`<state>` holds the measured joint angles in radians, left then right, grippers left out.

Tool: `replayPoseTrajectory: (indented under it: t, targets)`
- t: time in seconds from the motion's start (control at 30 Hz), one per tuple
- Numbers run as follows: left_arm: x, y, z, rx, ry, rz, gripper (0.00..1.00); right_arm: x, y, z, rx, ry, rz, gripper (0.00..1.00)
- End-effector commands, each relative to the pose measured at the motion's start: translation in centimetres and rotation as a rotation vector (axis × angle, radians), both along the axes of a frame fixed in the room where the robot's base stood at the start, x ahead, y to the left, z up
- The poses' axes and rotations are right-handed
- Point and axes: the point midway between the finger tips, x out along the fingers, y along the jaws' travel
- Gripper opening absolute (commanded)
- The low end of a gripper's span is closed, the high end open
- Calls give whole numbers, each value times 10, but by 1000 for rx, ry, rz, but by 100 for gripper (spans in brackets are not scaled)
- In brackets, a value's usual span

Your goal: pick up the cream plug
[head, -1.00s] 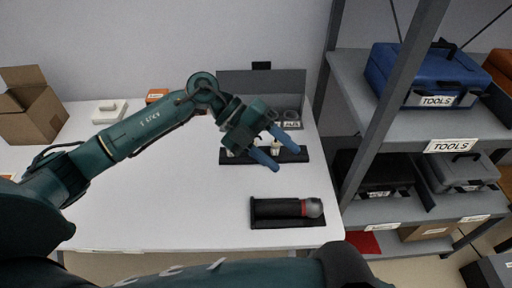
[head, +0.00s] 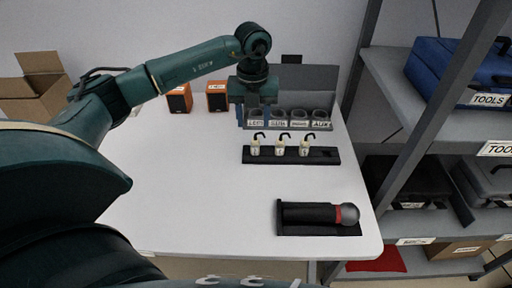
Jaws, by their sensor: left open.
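Three small cream plugs with dark curved cables stand upright in a row on a black rack: a left one (head: 255,148), a middle one (head: 280,148) and a right one (head: 305,148). I cannot tell them apart by colour. My right gripper is not in view.
The grey holder (head: 320,85) with round openings and labels, one reading AUX, stands behind the rack (head: 328,157). A microphone (head: 347,214) lies in a black cradle in front. Two orange speakers (head: 217,97) stand left. A metal shelf rises right. The white table's middle is clear.

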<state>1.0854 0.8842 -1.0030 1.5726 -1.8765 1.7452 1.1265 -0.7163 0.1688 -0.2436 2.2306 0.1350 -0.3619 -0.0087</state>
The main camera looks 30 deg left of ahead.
Motion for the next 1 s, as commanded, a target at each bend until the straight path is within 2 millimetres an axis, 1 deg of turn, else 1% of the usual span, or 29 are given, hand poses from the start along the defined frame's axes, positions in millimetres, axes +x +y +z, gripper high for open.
replayPoseTrajectory:
  t: [0.03, 0.17, 0.27, 0.4, 0.53, 0.63, 0.83, 1.0]
  targets:
    - [0, 0, -6, 0, 1, 0, 47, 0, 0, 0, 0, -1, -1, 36]
    - [0, -1, -14, -1, 0, -1, 47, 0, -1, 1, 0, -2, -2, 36]
    - [-1, -3, -23, -2, 3, -2, 47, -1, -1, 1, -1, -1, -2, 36]
    - [-2, -8, -45, -2, 3, -2, 47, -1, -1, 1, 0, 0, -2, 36]
    - [-2, -7, -61, -2, 2, -1, 47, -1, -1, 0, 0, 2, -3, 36]
    - [-2, -7, -65, -2, 0, -2, 47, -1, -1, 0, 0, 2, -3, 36]
    - [-1, -7, -65, -3, -2, -2, 47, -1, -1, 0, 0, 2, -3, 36]
    - [-2, -7, -65, -3, -1, -2, 33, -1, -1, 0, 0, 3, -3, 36]
